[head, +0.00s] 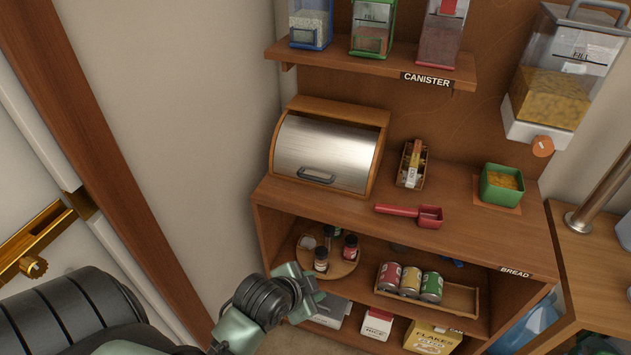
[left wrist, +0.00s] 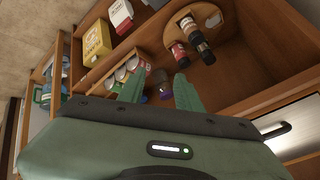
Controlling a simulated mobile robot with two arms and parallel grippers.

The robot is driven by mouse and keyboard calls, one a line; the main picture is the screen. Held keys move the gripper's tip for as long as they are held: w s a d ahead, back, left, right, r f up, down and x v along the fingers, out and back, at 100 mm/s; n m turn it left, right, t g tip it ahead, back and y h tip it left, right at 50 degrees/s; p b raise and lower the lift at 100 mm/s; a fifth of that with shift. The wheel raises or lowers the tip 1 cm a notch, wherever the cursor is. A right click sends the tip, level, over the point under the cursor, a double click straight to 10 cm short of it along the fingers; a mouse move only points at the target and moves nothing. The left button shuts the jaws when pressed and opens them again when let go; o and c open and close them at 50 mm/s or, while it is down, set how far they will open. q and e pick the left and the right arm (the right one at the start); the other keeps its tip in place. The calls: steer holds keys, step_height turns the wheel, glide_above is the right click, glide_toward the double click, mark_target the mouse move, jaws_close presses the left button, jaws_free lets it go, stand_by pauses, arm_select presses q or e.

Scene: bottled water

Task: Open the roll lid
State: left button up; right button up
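The roll lid (head: 330,146) is a brushed-metal curved cover on a wooden bread box (head: 350,108), standing on the counter at the left. It is down and closed, with a dark bar handle (head: 317,175) low on its front. A pale panel with a bar handle (left wrist: 272,131), apparently the lid, shows at the right edge of the left wrist view. My left gripper (head: 312,288) is below the counter, in front of the lower shelves and apart from the lid. Its green fingers (left wrist: 160,78) are spread with nothing held between them. My right gripper is out of view.
The counter (head: 300,197) overhangs shelves with a round tray (head: 338,268) of small bottles and a tray of cans (head: 410,282). A red scoop (head: 410,214), packet basket (head: 411,165) and green container (head: 501,185) stand right of the box. A wall (head: 190,100) is left.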

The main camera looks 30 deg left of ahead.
arm_select(q)
steer(key=w+a+r+m+t+y, duration=0.1)
steer(key=w+a+r+m+t, duration=0.35)
steer(key=w+a+r, duration=0.35)
steer(key=m+t+y, duration=0.2)
steer(key=m+t, duration=0.1)
steer(key=m, duration=0.1)
glide_toward(316, 179)
steer(key=w+f, duration=0.1)
steer(key=w, duration=0.2)
steer(key=shift+a+n+y, duration=0.25)
steer(key=shift+a+y, duration=0.05)
steer(key=shift+a, duration=0.15)
steer(key=x, duration=0.7)
steer(key=shift+w+p, duration=0.1)
steer(key=shift+p, duration=0.25)
steer(key=shift+f, duration=0.1)
jaws_close()
steer(key=shift+d, duration=0.1)
